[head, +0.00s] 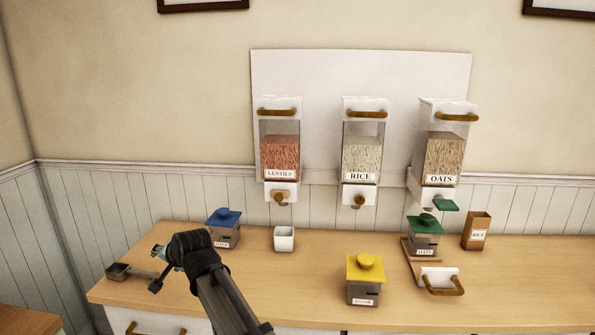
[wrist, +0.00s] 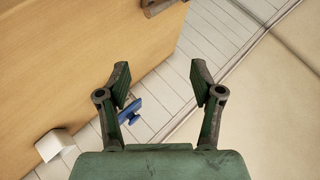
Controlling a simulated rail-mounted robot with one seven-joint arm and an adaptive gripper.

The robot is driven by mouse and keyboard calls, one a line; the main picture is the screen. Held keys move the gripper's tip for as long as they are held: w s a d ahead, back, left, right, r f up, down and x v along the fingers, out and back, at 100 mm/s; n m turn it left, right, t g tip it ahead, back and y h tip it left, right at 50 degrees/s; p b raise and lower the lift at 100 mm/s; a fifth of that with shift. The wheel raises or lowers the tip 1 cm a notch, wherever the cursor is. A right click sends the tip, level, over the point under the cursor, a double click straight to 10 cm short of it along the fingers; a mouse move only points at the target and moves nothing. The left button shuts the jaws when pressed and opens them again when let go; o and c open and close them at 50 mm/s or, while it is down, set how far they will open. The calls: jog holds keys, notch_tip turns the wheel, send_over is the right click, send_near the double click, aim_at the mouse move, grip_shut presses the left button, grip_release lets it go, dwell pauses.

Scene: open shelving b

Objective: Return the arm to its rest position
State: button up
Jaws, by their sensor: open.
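My gripper (head: 157,268) is at the left end of the counter in the head view, with my dark arm reaching up to it from the bottom. In the wrist view its two fingers (wrist: 160,72) are spread wide with nothing held between them. A small dark scoop (head: 118,269) lies at the counter's left end, close to the fingers. Its handle points toward my gripper, and whether they touch cannot be told from the head view. A dark piece, seemingly the scoop (wrist: 158,6), shows cut off at the top of the wrist view, beyond the fingertips.
A blue-lidded canister (head: 223,232) and a white cup (head: 284,239) stand right of my gripper. Yellow-lidded (head: 364,284) and green-lidded (head: 425,241) canisters, a white open container (head: 437,278) and a brown rice box (head: 476,231) stand farther right. Lentils (head: 280,150), rice (head: 361,152) and oats (head: 442,150) dispensers hang above.

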jog(key=s+a+f+n+g+b, duration=0.1)
jog(key=s+a+f+b, duration=0.2)
jog(key=s+a+f, duration=0.8)
jog(key=w+d+f+g+h+p, duration=0.2)
jog(key=w+d+f+h+p, duration=0.15)
jog(key=d+f, duration=1.5)
jog(key=s+d+f+g+h+p, duration=0.1)
jog(key=s+d+f+g+h, duration=0.2)
jog(key=d+f, duration=1.2)
jog(key=s+d+f+g+h+p, duration=0.15)
jog(key=s+d+f, duration=0.25)
jog(key=s+d, duration=0.55)
jog(key=s+d+f+g+p, duration=0.25)
jog(key=s+d, duration=0.35)
jog(key=d, duration=0.6)
jog(key=s+d+g+p, duration=0.1)
jog(key=s+d, duration=0.3)
jog(key=s, duration=0.6)
jog(key=s+d+f+g, duration=0.1)
jog(key=s+d+g, duration=0.2)
jog(key=s, duration=0.8)
jog(key=shift+s+d+f+n+p, duration=0.25)
jog(key=shift+d+n+p, duration=0.1)
jog(key=shift+d, duration=0.8)
